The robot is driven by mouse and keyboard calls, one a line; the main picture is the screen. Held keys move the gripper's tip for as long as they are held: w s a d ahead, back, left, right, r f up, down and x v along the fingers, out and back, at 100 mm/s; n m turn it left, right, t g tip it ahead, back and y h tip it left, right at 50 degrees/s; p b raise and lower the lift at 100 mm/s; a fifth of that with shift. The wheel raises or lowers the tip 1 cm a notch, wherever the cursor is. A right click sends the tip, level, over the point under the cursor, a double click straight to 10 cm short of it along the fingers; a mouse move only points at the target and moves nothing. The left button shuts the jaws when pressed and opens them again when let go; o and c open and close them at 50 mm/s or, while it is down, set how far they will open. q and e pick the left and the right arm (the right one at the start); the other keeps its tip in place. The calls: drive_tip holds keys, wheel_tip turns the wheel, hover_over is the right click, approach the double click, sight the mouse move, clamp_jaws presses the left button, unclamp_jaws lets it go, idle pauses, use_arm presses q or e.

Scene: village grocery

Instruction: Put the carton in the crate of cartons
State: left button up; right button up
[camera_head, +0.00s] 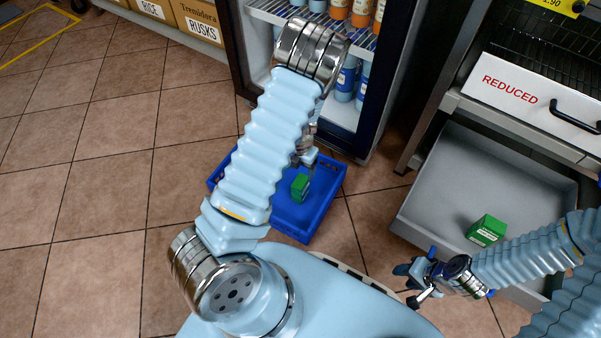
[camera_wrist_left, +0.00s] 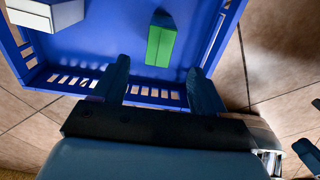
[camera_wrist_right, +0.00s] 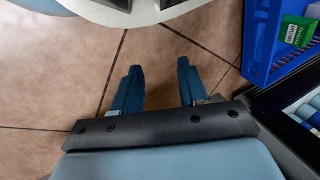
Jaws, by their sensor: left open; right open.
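A green carton (camera_head: 487,231) sits in the open grey drawer (camera_head: 425,212) at the right of the head view. Another green carton (camera_head: 300,187) is inside the blue crate (camera_head: 296,224) on the floor; it also shows in the left wrist view (camera_wrist_left: 160,45) and right wrist view (camera_wrist_right: 295,31). A pale box (camera_wrist_left: 45,13) is at the crate's left corner in the left wrist view; my arm covers that part in the head view. My left gripper (camera_wrist_left: 160,85) is open and empty by the crate's edge. My right gripper (camera_head: 412,283) is open and empty, left of the drawer.
An open-fronted fridge (camera_head: 330,85) with bottles stands behind the crate. A REDUCED-labelled front (camera_head: 535,92) with a black handle is above the grey drawer. Boxes of rice and rusks (camera_head: 200,18) are at the back left. The tiled floor (camera_head: 100,180) at left is clear.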

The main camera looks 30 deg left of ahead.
use_arm(q)
drive_tip(key=shift+s+r, duration=0.15)
drive_tip(key=shift+r, duration=0.1)
drive_tip(key=s+d+f+m, duration=0.1)
drive_tip(key=s+d+m, duration=0.2)
drive_tip(key=m, duration=0.5)
drive_tip(key=s+d+f+m+h, duration=0.1)
drive_tip(key=s+d+f+m, duration=0.1)
drive_tip(key=s+m, duration=0.3)
drive_tip(key=s+d+f+m+h, duration=0.1)
drive_tip(key=s+d+m, duration=0.3)
drive_tip(key=m, duration=0.7)
drive_tip(key=shift+s+d+f+m, duration=0.15)
drive_tip(key=shift+d+m, duration=0.15)
drive_tip(key=shift+d, duration=0.2)
drive_tip(key=s+d+r+m+h, duration=0.1)
drive_tip(key=s+d+r+m, duration=0.1)
drive_tip(key=d+m, duration=0.4)
drive_tip(key=shift+r+m+t+h, duration=0.15)
drive_tip(key=shift+m+t+h, duration=0.25)
drive_tip(key=shift+m, duration=1.4)
drive_tip(key=shift+a, duration=0.1)
